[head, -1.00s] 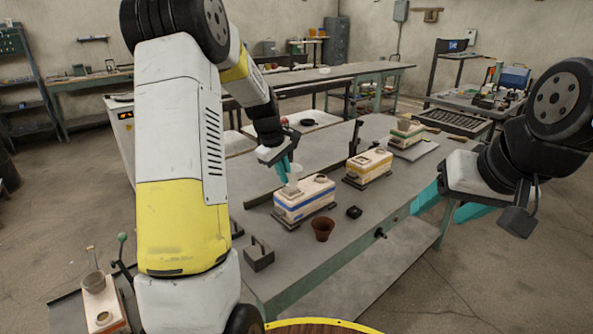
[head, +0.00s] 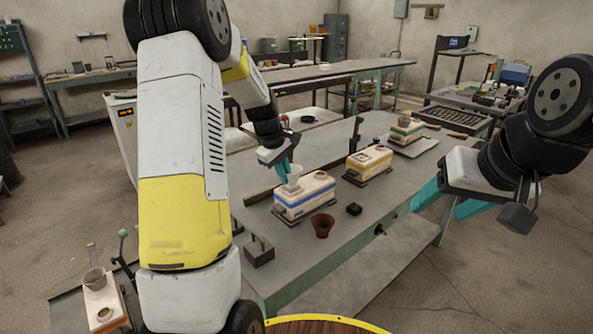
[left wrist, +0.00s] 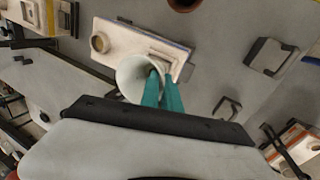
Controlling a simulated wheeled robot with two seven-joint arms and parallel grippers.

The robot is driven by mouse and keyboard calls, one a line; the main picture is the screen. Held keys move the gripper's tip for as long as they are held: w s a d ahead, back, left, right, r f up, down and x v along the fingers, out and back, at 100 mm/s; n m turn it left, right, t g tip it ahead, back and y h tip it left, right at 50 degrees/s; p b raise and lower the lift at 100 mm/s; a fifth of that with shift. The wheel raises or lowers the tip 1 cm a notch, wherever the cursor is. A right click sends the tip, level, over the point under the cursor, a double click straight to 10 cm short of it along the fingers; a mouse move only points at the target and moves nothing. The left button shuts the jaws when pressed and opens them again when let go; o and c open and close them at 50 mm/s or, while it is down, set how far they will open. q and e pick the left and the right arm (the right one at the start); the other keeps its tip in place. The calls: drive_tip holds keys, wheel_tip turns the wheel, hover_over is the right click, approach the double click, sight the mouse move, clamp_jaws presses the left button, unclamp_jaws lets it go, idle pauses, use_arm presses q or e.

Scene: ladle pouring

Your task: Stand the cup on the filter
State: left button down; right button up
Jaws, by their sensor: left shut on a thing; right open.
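The pale, wide-mouthed cup (head: 294,176) is between the teal fingers of my left gripper (head: 285,170), above the near end of the blue-striped mould block (head: 306,200). In the left wrist view the gripper (left wrist: 163,95) is shut on one side of the cup (left wrist: 133,78), whose mouth faces the camera. A pale square piece, apparently the filter (left wrist: 172,58), shows on the block beside and partly behind the cup. The cup's lower end is hidden, so I cannot tell whether it touches the filter. My right gripper (head: 448,202) is open and empty beyond the bench's right edge.
A brown pot (head: 322,226) and a small black piece (head: 354,209) sit right of the block. A handled weight (head: 259,252) stands near the bench's front left. Yellow-striped (head: 369,164) and green-striped (head: 406,131) blocks stand farther back. Bare bench (head: 290,262) lies in front.

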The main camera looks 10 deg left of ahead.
use_arm(q)
drive_tip(key=c, duration=1.5)
unclamp_jaws()
drive_tip(key=v, duration=0.7)
drive_tip(key=shift+r, duration=0.35)
drive_tip(key=shift+s, duration=0.15)
drive_tip(key=s+d+r+m+t, duration=0.1)
drive_tip(key=s+d+r+m, duration=0.15)
drive_tip(key=s+r, duration=0.35)
drive_tip(key=s+d+r+m+t, duration=0.1)
drive_tip(key=s+d+r+m, duration=0.2)
drive_tip(key=s, duration=0.5)
drive_tip(key=s+d+m+t, duration=0.1)
drive_tip(key=s+m, duration=0.5)
drive_tip(key=s, duration=0.9)
drive_tip(key=shift+d+m, duration=0.3)
drive_tip(key=shift+m, duration=0.05)
